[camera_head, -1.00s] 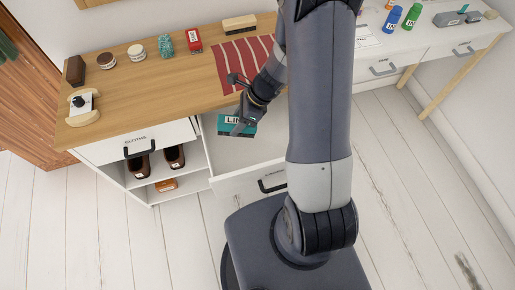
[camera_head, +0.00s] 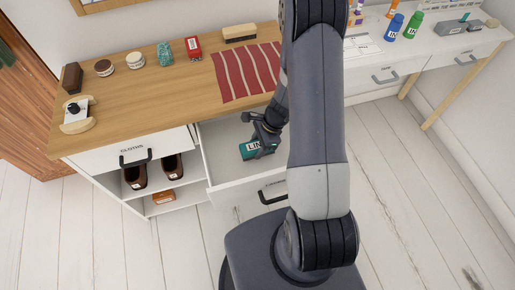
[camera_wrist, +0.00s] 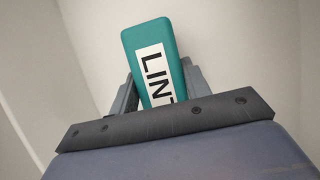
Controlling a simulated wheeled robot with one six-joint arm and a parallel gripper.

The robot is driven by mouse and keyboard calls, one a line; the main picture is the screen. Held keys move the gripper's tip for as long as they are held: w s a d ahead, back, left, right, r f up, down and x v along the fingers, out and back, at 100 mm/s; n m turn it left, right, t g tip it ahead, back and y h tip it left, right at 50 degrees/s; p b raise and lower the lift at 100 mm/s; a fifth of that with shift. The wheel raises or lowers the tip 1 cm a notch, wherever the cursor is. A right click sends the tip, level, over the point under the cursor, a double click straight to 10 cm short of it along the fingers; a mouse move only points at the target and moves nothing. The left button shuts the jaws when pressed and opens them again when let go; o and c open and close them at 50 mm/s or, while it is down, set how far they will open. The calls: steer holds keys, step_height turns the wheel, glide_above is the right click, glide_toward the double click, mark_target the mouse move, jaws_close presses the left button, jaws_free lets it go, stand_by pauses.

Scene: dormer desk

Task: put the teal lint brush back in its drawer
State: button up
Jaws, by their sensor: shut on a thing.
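The teal lint brush (camera_head: 249,150) has a white label reading LINT. In the head view it is inside or just above the pulled-out white drawer (camera_head: 222,167). My gripper (camera_head: 262,146) is shut on the brush from above. In the wrist view the teal lint brush (camera_wrist: 152,50) stands out between the two fingers of my gripper (camera_wrist: 160,88), slightly tilted, with pale drawer surfaces around it. I cannot tell whether the brush touches the drawer floor. My arm hides the drawer's right part.
A closed drawer labelled CLOTHS (camera_head: 128,151) is to the left, above a shelf with brown shoes (camera_head: 135,177). The wooden top (camera_head: 150,105) holds a red-striped cloth (camera_head: 245,70), a wooden brush (camera_head: 239,33) and several small items along the back.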

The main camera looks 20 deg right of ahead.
steer(key=shift+f, duration=0.95)
steer(key=o, duration=0.9)
steer(key=shift+r, duration=0.1)
steer(key=p+v, duration=0.1)
steer(key=v, duration=1.1)
